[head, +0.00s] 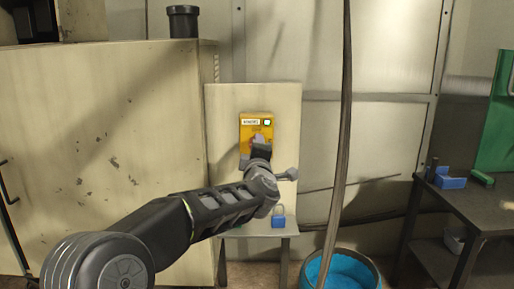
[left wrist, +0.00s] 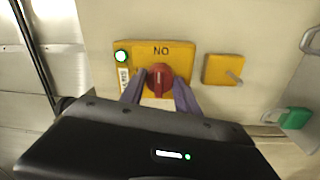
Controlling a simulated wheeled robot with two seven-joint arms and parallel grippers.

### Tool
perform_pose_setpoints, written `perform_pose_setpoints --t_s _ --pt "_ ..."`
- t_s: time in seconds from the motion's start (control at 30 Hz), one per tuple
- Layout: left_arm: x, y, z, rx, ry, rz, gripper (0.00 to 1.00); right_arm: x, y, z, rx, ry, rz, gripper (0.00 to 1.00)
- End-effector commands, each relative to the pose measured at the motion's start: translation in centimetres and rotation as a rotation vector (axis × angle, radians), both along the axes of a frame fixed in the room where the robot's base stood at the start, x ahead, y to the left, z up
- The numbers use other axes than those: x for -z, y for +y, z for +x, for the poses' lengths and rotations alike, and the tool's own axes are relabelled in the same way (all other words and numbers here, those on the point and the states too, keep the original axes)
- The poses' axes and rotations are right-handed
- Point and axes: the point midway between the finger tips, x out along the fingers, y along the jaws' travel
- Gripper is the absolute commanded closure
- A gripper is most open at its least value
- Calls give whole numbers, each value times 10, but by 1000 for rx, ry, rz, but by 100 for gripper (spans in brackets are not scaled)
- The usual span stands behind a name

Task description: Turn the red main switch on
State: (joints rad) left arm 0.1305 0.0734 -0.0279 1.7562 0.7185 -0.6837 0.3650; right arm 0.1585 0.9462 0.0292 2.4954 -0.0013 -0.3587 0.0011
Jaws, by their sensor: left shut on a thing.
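The red main switch (left wrist: 160,80) is a red rotary knob on a yellow plate (left wrist: 188,52), seen in the left wrist view. My left gripper (left wrist: 160,93) has its two fingers on either side of the knob and is shut on it. A lit green lamp (left wrist: 121,56) is on the plate's corner. In the head view the yellow plate (head: 246,131) is on a pale panel, with the lamp (head: 267,122) lit green. My left gripper (head: 260,146) covers the knob there. My right gripper is not in view.
A smaller yellow box (left wrist: 223,69) with a lever is beside the plate. A blue padlock (head: 278,216) is on the ledge below the panel. A large cabinet (head: 120,110) stands left, a cable (head: 346,120) hangs right, and a blue bin (head: 342,270) is below.

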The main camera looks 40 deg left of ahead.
Motion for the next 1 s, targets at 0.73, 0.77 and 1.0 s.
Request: perform_pose_setpoints --t_s 0.73,0.77,1.0 --pt "1 0 0 1 7 9 40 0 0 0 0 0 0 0" --pt "0 0 0 0 7 9 40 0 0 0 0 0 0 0" --pt "0 -2 -2 0 6 8 40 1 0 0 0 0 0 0"
